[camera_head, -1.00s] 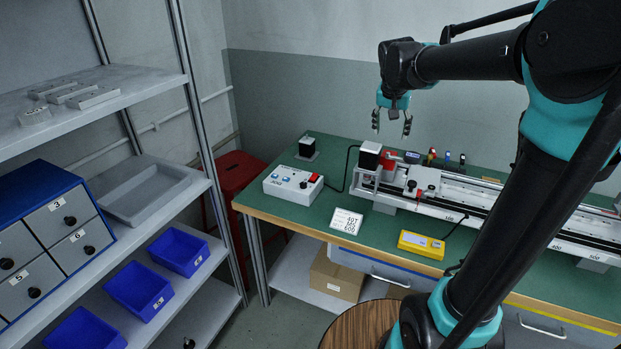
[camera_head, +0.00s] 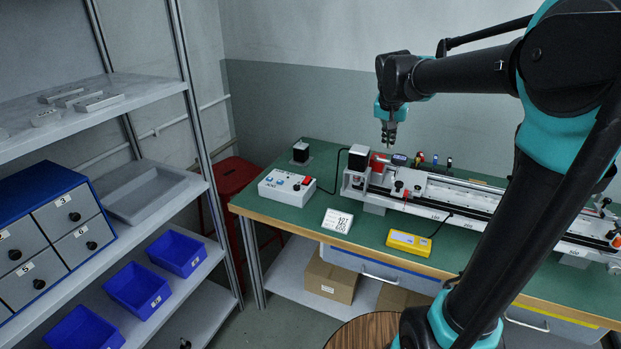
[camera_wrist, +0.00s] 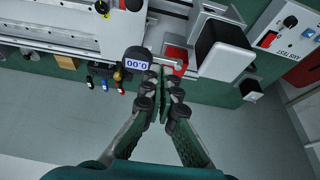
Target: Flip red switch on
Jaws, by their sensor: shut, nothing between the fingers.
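The red switch (camera_head: 308,181) sits on the top right of a white control box (camera_head: 285,190) at the left end of the green table. In the wrist view the red switch (camera_wrist: 268,39) shows at the upper right on the box (camera_wrist: 297,28). Whether the switch is on or off is too small to tell. My gripper (camera_head: 389,142) points down above the back of the gantry's left end, right of the box and apart from it. Its fingertips (camera_wrist: 166,82) are together and empty in the wrist view.
A digital display (camera_wrist: 136,60) is close to my fingers. A label card (camera_head: 338,220) and a yellow device (camera_head: 408,242) lie in front.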

